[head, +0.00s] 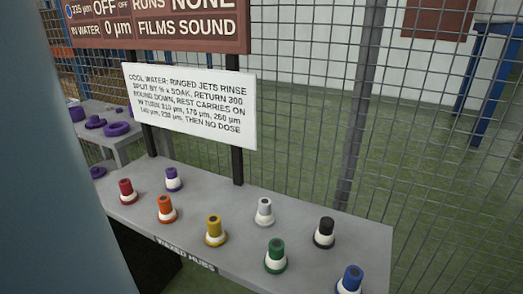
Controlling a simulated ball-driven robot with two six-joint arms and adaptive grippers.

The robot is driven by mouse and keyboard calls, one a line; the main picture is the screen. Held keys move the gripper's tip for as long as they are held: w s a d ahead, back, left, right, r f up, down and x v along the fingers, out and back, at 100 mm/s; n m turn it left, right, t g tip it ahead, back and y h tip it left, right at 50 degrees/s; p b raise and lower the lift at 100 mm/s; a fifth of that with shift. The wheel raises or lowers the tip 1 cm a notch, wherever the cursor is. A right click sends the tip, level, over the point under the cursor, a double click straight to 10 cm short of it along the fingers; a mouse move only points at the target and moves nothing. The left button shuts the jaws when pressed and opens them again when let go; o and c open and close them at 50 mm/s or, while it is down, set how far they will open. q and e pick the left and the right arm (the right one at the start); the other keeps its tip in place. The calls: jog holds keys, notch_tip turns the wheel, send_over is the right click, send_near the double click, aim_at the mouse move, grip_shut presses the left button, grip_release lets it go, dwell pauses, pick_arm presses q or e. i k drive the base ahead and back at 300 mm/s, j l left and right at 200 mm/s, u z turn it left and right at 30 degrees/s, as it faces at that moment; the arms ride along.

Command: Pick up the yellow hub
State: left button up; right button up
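The yellow hub (214,230) stands upright on a grey bench in the head view, near its front edge and left of the picture's centre. It has a yellow top, a white band and a yellow base ring. It stands apart from the hubs around it, and nothing covers it. Neither of my grippers shows in the head view.
The bench (320,266) also bears red (126,191), orange (166,208), purple (173,179), white-grey (264,211), green (275,256), black (324,232) and blue (349,280) hubs. A white sign (190,105) and wire mesh (300,120) stand behind. A blue-grey surface (50,180) blocks the left.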

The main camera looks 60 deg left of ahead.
aim_at(215, 236)
jog(key=u, duration=2.2)
